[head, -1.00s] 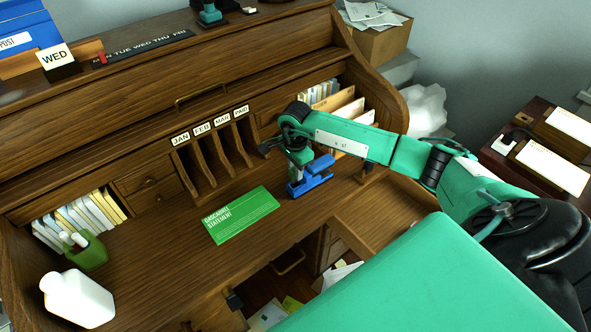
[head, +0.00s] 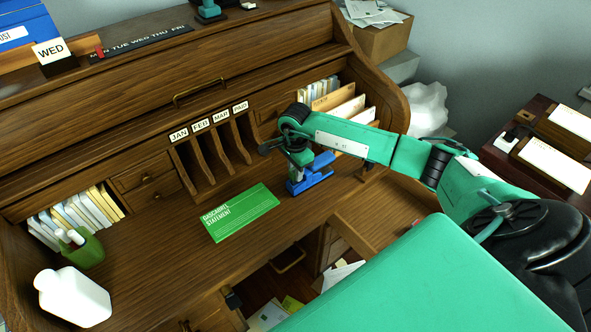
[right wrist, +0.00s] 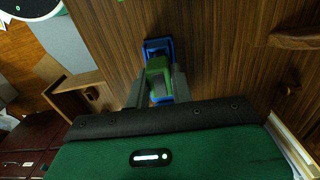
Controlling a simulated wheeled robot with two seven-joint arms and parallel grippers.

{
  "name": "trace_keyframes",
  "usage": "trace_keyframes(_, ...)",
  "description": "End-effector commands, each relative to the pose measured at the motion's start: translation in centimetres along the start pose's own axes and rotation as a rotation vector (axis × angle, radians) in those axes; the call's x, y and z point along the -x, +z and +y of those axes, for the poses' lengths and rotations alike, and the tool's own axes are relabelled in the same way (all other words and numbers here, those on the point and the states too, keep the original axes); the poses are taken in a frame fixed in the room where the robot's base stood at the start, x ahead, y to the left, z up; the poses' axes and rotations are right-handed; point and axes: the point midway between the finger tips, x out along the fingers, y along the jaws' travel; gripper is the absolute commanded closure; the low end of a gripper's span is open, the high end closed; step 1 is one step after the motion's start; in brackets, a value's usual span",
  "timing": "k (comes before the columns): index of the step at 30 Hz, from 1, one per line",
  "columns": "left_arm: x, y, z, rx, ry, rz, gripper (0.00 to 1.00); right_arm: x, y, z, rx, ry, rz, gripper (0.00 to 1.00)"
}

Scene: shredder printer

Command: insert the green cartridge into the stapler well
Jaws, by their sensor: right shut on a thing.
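The blue stapler (head: 316,177) stands on the desk top, right of the green card. It also shows in the right wrist view (right wrist: 158,44), just beyond my fingertips. My right gripper (right wrist: 158,82) is shut on the green cartridge (right wrist: 157,66), which lies between its two fingers and overlaps the stapler in that view. In the head view my right gripper (head: 297,165) points down at the stapler's left part and hides some of it. The stapler well is hidden, so I cannot tell whether the cartridge touches it. My left gripper is not in view.
The green statement card (head: 240,212) lies flat on the desk, left of the stapler. Upright wooden dividers (head: 215,150) stand behind it. A green pen cup (head: 82,250) and white bottle (head: 74,297) are at the left. The desk between cup and card is clear.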

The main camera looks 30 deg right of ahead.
Motion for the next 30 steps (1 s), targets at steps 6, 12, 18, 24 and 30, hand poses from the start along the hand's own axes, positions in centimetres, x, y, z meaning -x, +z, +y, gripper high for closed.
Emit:
trace_keyframes(6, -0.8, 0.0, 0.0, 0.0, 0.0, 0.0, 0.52, -0.8, 0.0, 0.0, 0.0, -0.001, 0.0, 1.0)
trace_keyframes(12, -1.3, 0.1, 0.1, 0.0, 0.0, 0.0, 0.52, -1.4, 0.0, 0.0, -0.001, -0.001, 0.0, 1.0)
trace_keyframes(18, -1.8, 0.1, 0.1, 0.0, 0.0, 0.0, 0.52, -2.0, 0.0, 0.0, 0.0, -0.001, 0.0, 1.0)
trace_keyframes(24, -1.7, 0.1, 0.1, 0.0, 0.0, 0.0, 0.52, -1.8, 0.0, 0.0, 0.0, -0.001, -0.001, 0.52)
trace_keyframes(30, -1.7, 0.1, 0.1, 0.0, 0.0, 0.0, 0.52, -1.8, 0.0, 0.0, 0.0, -0.001, -0.001, 0.52)
